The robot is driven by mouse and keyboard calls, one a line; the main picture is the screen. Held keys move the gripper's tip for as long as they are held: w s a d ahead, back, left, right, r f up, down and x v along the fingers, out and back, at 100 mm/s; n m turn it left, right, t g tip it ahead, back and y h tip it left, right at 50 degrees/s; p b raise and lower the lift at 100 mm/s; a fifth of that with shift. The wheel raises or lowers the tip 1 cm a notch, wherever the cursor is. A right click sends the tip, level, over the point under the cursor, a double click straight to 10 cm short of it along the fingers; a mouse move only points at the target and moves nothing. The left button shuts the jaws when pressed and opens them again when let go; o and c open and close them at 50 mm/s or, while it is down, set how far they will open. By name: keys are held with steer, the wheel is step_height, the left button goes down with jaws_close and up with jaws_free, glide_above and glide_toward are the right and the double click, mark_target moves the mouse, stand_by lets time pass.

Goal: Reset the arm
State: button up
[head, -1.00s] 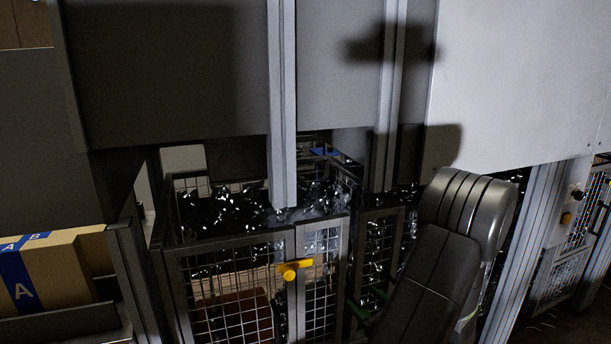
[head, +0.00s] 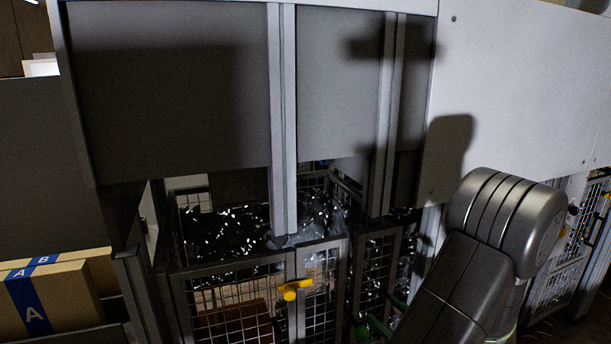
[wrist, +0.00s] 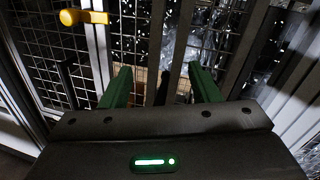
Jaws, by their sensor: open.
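My gripper (wrist: 162,90) shows in the wrist view with its two green fingers spread apart. It is open and nothing is between the fingers. It faces the mesh cage (wrist: 60,60) and a dark post, with the yellow latch (wrist: 83,17) at the upper left. In the head view my grey arm stands at the lower right, in front of the grey panels. The gripper's fingers cannot be made out in the head view; a bit of green shows low beside the arm.
The mesh cage (head: 235,264) with its yellow latch (head: 294,290) holds shiny scraps. A cardboard box (head: 50,298) with blue tape marked A lies at the lower left. Grey panels (head: 170,90) and upright posts (head: 284,130) fill the back. Another mesh gate (head: 560,270) stands at the right.

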steer(key=shift+n+g+y, duration=0.4)
steer(key=shift+n+g, duration=0.1)
steer(key=shift+n, duration=0.1)
steer(key=shift+a+f+v, duration=0.15)
steer(key=shift+v, duration=1.25)
steer(key=shift+a+f+v, duration=0.1)
steer(key=shift+v, duration=1.3)
steer(key=shift+s+a, duration=0.1)
steer(key=shift+s, duration=0.1)
